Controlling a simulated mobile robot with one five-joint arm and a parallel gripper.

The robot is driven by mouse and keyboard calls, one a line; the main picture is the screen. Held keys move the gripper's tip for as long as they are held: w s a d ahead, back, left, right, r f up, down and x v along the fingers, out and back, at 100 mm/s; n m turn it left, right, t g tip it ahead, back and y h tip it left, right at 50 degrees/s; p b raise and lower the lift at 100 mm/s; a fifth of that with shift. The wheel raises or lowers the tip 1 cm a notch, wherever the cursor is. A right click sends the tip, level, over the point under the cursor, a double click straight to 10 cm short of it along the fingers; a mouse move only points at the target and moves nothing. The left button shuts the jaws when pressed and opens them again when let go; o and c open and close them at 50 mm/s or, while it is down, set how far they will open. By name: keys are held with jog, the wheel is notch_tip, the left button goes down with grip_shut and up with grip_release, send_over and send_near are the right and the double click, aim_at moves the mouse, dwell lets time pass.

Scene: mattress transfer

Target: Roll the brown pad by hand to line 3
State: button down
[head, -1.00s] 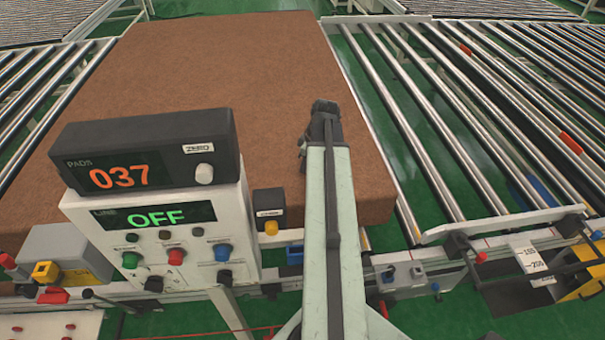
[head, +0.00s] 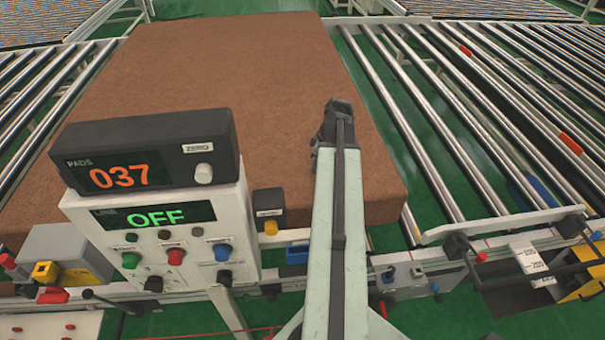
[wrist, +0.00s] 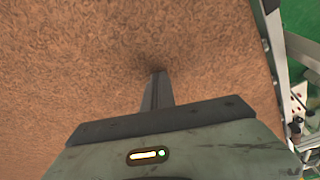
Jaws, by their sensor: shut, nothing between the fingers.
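The brown pad (head: 240,75) is a large flat slab lying on the roller conveyor, its right edge over the rollers in the head view. My arm reaches forward over its near right part. My gripper (head: 338,106) is shut and empty, at the pad's top. In the wrist view the shut fingers (wrist: 158,76) point at the brown surface (wrist: 100,50), with a dark shadow at the tips. They look in contact or very close; I cannot tell which. The line display (head: 156,216) reads OFF and the pads counter (head: 120,177) reads 037.
Bare steel rollers (head: 425,130) lie to the right of the pad, over a green floor. The control box stands at the near left with green, red and blue buttons (head: 176,257). A rail with small boxes runs along the front. A scale plate (head: 531,260) hangs at right.

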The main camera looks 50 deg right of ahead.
aim_at(391, 164)
jog(key=shift+s+d, duration=3)
jog(key=shift+d, duration=0.55)
jog(key=shift+s+d, duration=3.05)
jog(key=shift+d, duration=0.5)
jog(key=shift+s+d, duration=3)
jog(key=shift+d, duration=0.55)
jog(key=s+d, duration=0.4)
jog(key=d, duration=0.1)
jog(key=shift+r, duration=0.15)
